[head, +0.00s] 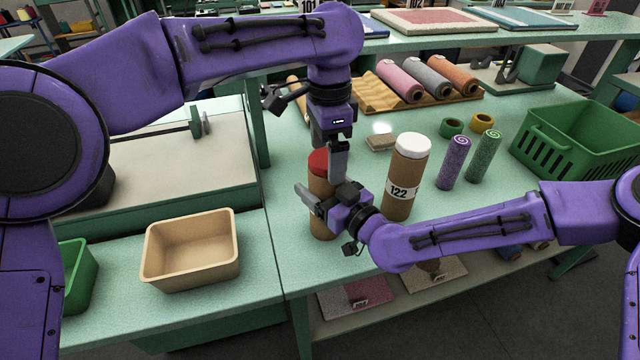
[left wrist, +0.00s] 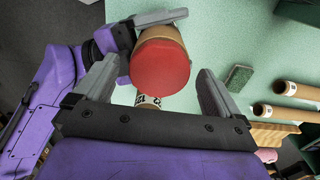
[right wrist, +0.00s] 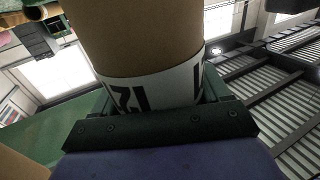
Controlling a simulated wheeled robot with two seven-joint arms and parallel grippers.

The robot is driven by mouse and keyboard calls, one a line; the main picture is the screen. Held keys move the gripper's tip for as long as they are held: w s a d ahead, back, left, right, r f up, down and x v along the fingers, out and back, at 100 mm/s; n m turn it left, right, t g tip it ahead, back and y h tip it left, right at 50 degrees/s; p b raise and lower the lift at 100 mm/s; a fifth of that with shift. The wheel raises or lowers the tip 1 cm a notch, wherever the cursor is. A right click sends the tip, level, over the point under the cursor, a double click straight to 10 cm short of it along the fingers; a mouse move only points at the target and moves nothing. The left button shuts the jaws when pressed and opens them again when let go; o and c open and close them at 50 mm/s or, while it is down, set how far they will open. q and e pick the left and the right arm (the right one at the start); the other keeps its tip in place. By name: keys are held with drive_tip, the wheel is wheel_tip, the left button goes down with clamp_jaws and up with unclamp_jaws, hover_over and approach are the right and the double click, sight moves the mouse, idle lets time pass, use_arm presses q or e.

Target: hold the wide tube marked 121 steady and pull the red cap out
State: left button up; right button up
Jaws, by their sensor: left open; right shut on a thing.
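The wide brown tube (head: 322,228) stands upright on the green table, with the red cap (head: 318,160) in its top. My right gripper (head: 326,197) is shut around the tube's side. In the right wrist view the tube (right wrist: 140,35) fills the space between the fingers, and its white label (right wrist: 160,92) shows only part of its digits. My left gripper (head: 334,168) points down at the cap from above. In the left wrist view its fingers are open, one on each side of the red cap (left wrist: 160,65), with gaps, clearest on the right.
A second wide tube marked 122 (head: 404,178), with a white top, stands close to the right. Purple (head: 453,162) and green (head: 484,157) rolls and a green crate (head: 580,135) stand farther right. A tan bin (head: 190,250) sits at the left.

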use_arm(q)
drive_tip(key=c, duration=1.4)
drive_tip(key=shift+r, duration=3)
drive_tip(key=shift+c, duration=0.2)
drive_tip(key=o, duration=0.8)
drive_tip(key=c, duration=0.6)
drive_tip(key=shift+o, duration=0.2)
use_arm(e)
drive_tip(key=o, duration=1.1)
drive_tip(key=shift+s, duration=0.1)
